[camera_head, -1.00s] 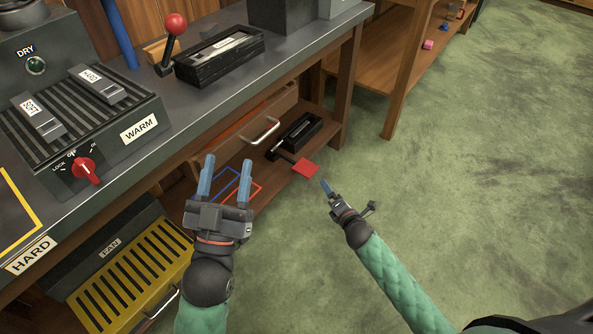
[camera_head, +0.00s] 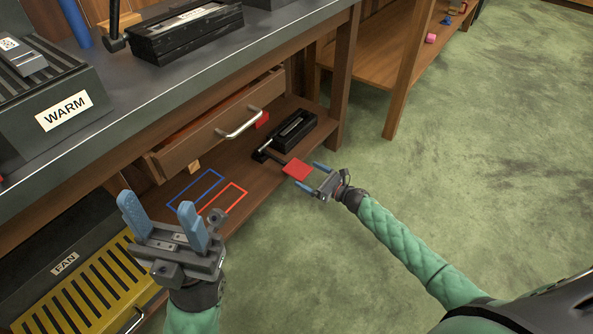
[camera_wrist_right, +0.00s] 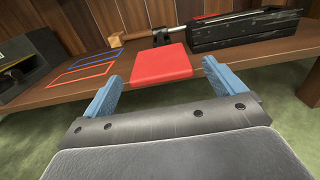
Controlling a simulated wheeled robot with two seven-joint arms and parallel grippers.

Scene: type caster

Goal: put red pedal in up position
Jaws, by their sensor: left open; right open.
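The red pedal (camera_head: 297,169) is a flat red plate on a short dark arm, jutting from the black slotted pedal box (camera_head: 295,132) on the low wooden shelf. It also shows in the right wrist view (camera_wrist_right: 161,63), just ahead of and between the fingertips. My right gripper (camera_head: 307,173) is open, with its blue fingers either side of the pedal's near edge; I cannot tell if they touch it. My left gripper (camera_head: 163,220) is open and empty, in front of the shelf at lower left.
An open drawer with a metal handle (camera_head: 238,124) overhangs the shelf. Blue (camera_head: 195,189) and red (camera_head: 223,200) outlines mark the shelf. A small wooden block (camera_head: 194,167) and another red piece (camera_head: 262,119) lie behind. A yellow slatted fan panel (camera_head: 85,285) is at left. The green floor at right is clear.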

